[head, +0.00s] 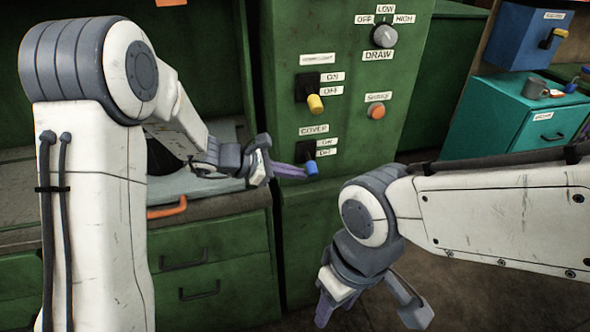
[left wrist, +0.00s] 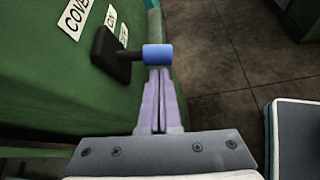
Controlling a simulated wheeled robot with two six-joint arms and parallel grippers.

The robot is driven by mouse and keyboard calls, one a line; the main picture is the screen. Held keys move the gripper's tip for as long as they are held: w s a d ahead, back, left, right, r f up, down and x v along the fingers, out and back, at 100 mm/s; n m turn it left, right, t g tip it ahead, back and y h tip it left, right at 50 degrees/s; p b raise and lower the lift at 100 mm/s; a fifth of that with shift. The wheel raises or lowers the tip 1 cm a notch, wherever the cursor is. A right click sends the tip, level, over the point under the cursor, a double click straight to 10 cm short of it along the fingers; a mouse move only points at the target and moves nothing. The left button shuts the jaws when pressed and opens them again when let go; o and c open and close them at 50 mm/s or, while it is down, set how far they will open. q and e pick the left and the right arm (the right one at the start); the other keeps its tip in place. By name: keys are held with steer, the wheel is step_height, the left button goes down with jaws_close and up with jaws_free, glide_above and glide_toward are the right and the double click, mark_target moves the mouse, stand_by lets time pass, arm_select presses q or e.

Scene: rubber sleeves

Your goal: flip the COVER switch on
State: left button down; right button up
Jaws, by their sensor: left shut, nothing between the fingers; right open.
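The COVER switch (head: 306,152) is on the green panel (head: 357,205), low on its front, below the COVER label. Its blue-tipped lever points down toward the OFF label in the head view. My left gripper (head: 306,172) is shut with nothing between its purple fingers. Its fingertips are right at the blue tip. In the left wrist view the shut fingers (left wrist: 161,75) point at the underside of the blue tip (left wrist: 158,55); I cannot tell whether they touch it. My right gripper (head: 370,312) is open and empty, low in front of the panel.
Above the COVER switch are a yellow-tipped switch (head: 315,103), an orange button (head: 377,112) and the DRAW knob (head: 384,36). A bench with green drawers (head: 212,270) stands at the left.

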mark_target(311, 168)
arm_select(q)
steer(key=shift+s+r+n+g+h+p, duration=0.2)
steer(key=shift+r+n+g+p, duration=0.55)
steer(key=shift+p, duration=1.9)
steer(key=shift+w+r+n+g+h+p, duration=0.1)
steer(key=shift+r+n+g+h+p, duration=0.45)
steer(key=shift+p, duration=2.05)
steer(key=shift+n+g+y, duration=0.25)
steer(key=shift+n+g, duration=0.15)
steer(key=shift+r+p, duration=0.3)
steer(key=shift+p, duration=0.35)
steer(key=shift+r+p, duration=0.7)
steer(key=shift+r, duration=0.2)
